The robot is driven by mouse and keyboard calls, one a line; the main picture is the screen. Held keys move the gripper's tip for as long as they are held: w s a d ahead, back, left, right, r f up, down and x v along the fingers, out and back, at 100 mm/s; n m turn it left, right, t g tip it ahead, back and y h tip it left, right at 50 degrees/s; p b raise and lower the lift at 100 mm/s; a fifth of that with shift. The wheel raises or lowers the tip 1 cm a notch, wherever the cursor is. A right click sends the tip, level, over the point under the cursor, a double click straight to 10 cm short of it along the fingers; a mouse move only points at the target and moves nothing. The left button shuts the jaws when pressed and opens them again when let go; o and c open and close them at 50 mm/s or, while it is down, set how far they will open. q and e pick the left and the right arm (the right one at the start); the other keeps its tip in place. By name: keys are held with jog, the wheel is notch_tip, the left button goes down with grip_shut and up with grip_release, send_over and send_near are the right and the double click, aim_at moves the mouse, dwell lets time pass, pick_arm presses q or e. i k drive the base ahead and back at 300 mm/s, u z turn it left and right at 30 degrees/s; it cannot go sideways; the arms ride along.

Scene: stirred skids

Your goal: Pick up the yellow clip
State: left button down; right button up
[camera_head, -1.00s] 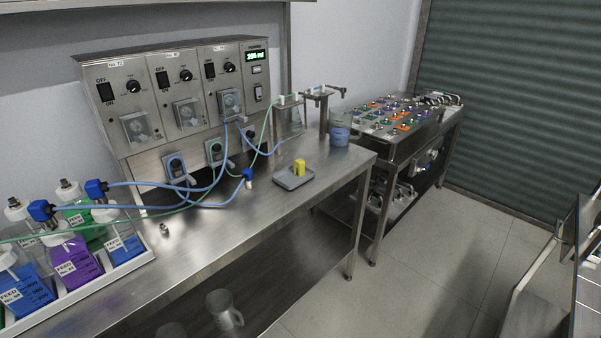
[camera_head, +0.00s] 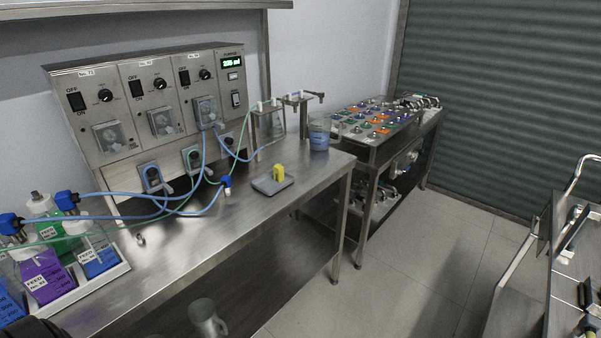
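A small yellow object, which looks like the yellow clip (camera_head: 279,172), sits upright on a small grey tray or scale (camera_head: 262,187). The scale lies on the steel bench (camera_head: 215,218), close to its right end. Neither of my grippers shows in the head view. A dark rounded shape (camera_head: 34,331) is cut off at the bottom left corner; I cannot tell what it is.
Blue and green tubes run from the pump panel (camera_head: 150,105) over the bench left of the scale. A beaker of blue liquid (camera_head: 319,136) stands behind. Bottles in a white tray (camera_head: 115,274) are at left. A steel cart (camera_head: 515,290) stands at right; floor between is clear.

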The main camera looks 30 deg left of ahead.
aim_at(279, 170)
jog(key=i, duration=1)
jog(key=u, duration=1.25)
